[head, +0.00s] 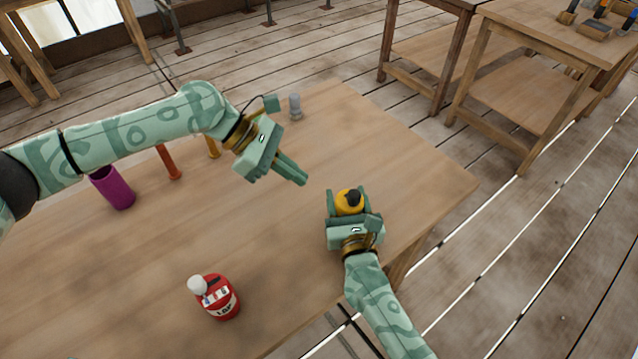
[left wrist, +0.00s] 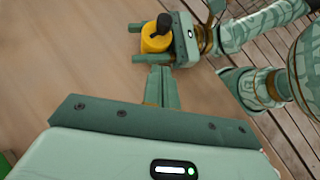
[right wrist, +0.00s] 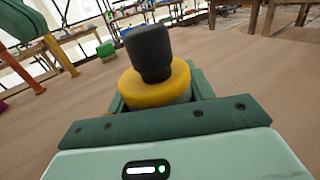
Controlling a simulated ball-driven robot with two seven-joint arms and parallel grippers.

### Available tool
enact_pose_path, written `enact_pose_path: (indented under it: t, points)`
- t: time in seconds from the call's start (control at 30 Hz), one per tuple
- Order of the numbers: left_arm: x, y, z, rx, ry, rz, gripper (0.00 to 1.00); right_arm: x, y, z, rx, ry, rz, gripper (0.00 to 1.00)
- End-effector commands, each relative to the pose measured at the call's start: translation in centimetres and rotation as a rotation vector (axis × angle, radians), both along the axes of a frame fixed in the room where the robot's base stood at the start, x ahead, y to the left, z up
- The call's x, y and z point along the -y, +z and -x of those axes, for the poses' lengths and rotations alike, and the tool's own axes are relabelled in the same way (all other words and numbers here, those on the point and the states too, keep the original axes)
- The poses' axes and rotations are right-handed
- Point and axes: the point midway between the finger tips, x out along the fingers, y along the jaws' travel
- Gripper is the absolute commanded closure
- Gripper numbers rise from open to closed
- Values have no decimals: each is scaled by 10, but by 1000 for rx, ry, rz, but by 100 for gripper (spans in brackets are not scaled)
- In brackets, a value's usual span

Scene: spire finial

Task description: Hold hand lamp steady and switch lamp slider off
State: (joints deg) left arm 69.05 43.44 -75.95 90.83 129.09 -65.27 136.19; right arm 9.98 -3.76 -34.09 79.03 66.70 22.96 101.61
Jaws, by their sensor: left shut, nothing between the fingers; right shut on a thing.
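The hand lamp (head: 349,202) is yellow with a black top and stands upright at the table's right part. My right gripper (head: 347,210) is shut on it, one finger on each side. In the right wrist view the lamp's yellow body (right wrist: 155,88) and black upper part fill the space between the fingers. My left gripper (head: 302,182) is shut and empty, a short way to the upper left of the lamp. In the left wrist view its closed fingers (left wrist: 160,70) point toward the yellow lamp (left wrist: 155,42), apart from it. I cannot make out the slider.
The wooden table (head: 420,180) holds a red bottle (head: 215,297) with a white cap at the front, a purple cup (head: 113,188) at the left, orange posts (head: 168,162) and a grey object (head: 295,106) at the back. The middle is clear.

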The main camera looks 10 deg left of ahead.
Motion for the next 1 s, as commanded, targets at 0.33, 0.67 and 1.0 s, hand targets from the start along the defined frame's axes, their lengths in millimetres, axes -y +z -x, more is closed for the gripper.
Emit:
enact_pose_path:
  t: [0.33, 0.67, 1.0]
  points:
    - [-37, 33, -2, 0, 1, 0, 100, 0, 0, 0, 0, -1, 0, 74]
    - [-39, 36, -2, 0, 0, 0, 100, 0, 0, 0, 0, -1, 0, 74]
    - [-39, 35, -2, 0, 0, 0, 100, 0, 0, 0, 0, -1, 0, 23]
